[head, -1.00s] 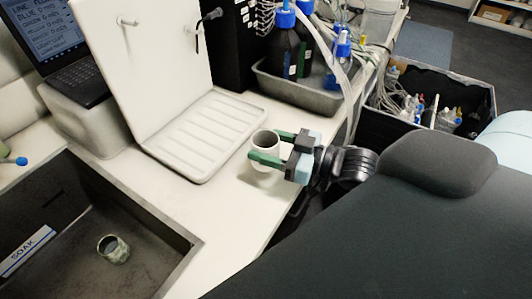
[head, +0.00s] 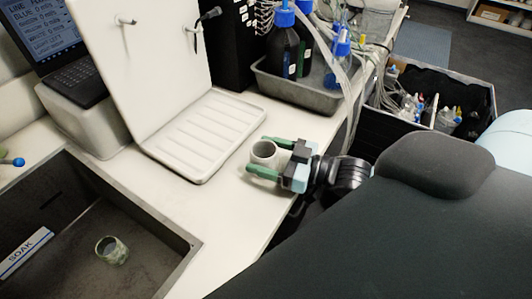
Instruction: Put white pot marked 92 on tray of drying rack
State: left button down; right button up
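A plain white pot (head: 263,152) is between the two green fingers of my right gripper (head: 263,158), near the bench's front edge. The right gripper appears shut on it, one finger on its far side and one on its near side. The pot's mouth faces up toward the camera. The near finger hides its lower part, and no number is readable on it. The white drying rack stands to the left, with an upright back panel and a ribbed, empty tray (head: 207,133). A gap of bench lies between tray and pot. My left gripper is not in view.
A dark sink (head: 60,215) at lower left has a SOAK label and holds a mottled pot (head: 112,250). A grey tub (head: 315,95) with bottles stands behind the tray, tubes hanging beside it. A laptop (head: 75,70) is at upper left. A black crate (head: 440,110) stands at right.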

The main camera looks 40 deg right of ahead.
jog(key=shift+o, duration=0.5)
jog(key=shift+r, duration=0.2)
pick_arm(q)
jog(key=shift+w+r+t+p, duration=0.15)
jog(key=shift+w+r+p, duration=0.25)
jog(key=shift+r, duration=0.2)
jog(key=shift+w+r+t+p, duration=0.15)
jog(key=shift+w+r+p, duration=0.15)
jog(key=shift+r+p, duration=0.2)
pick_arm(e)
jog(key=v, duration=1.2)
